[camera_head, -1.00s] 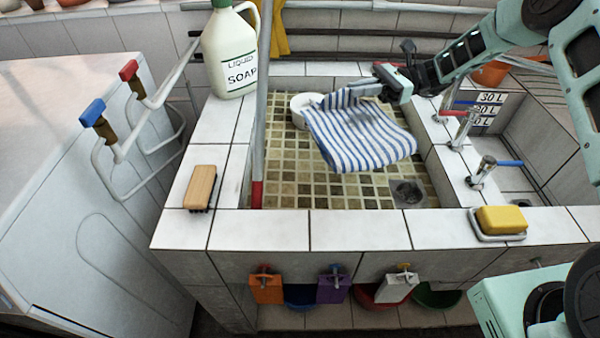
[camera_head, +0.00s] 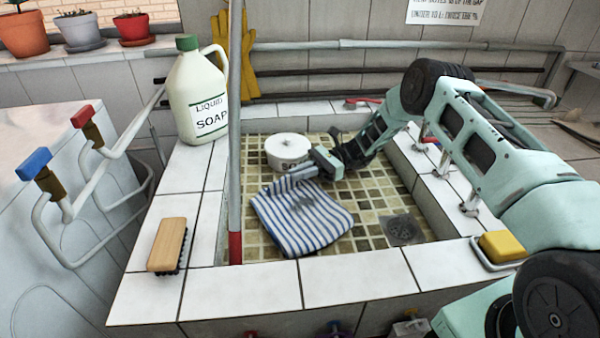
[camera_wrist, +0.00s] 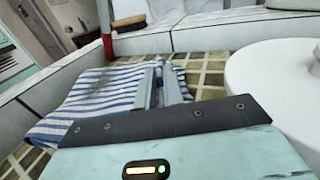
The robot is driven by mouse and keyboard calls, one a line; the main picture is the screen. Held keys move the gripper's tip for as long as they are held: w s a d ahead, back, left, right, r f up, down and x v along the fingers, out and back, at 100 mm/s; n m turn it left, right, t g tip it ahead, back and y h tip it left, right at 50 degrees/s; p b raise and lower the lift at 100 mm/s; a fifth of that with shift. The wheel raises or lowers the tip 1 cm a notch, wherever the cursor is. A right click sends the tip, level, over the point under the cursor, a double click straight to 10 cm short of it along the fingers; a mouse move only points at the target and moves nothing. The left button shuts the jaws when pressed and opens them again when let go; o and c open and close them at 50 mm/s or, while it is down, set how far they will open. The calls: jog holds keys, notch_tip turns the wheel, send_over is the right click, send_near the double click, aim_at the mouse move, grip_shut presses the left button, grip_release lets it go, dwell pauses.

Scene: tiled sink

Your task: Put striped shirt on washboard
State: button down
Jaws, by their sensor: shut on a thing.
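The blue and white striped shirt (camera_head: 303,217) lies folded low in the tiled basin, at its left-middle part. It also shows in the wrist view (camera_wrist: 95,92), ahead of my fingers. My gripper (camera_head: 293,177) is shut on the shirt's back edge; in the wrist view the two fingers (camera_wrist: 157,88) are close together over the cloth. I cannot tell whether the shirt rests fully on the basin floor. No washboard can be made out in either view.
A white lidded pot (camera_head: 287,150) stands behind the shirt, close to my gripper. A grey pole (camera_head: 235,130) rises at the basin's left. A soap jug (camera_head: 196,95), a brush (camera_head: 168,245) and yellow soap (camera_head: 502,245) sit on the rim.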

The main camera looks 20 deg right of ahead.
jog(key=shift+f, duration=0.1)
jog(key=shift+f, duration=0.15)
jog(key=c, duration=1.5)
grip_release()
